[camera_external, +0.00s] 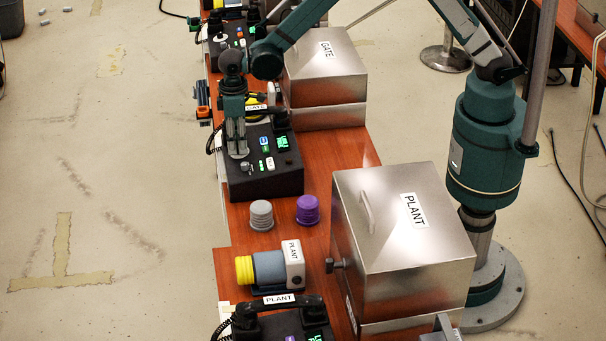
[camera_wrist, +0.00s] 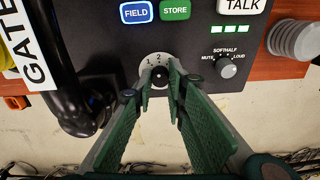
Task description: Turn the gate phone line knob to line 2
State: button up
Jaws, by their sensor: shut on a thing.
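The gate phone (camera_external: 282,182) is a black box on the wooden bench, with its handset (camera_wrist: 82,85) beside the white GATE label (camera_wrist: 27,42) in the wrist view. Its line knob (camera_wrist: 159,77) is a small dark knob on a pale round dial with the marks 1 and 2 at its top edge. My gripper (camera_wrist: 161,71) is over the dial, its green fingers closed in on both sides of the knob. In the external view my gripper (camera_external: 237,151) points down at the phone's left part and hides the knob. I cannot tell which mark the knob points to.
A volume knob (camera_wrist: 227,68) sits right of the dial. Blue FIELD (camera_wrist: 136,12) and green STORE (camera_wrist: 175,10) buttons and a TALK button (camera_wrist: 242,6) lie above. Grey (camera_external: 261,215) and purple (camera_external: 308,209) ridged pieces stand near the phone. The GATE metal box (camera_external: 325,70) is behind.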

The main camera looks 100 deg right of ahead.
jog(key=shift+m, duration=1)
jog(key=o, duration=0.9)
jog(key=shift+c, duration=0.2)
notch_tip(320, 180, up, 12)
jog(key=shift+w, duration=0.1)
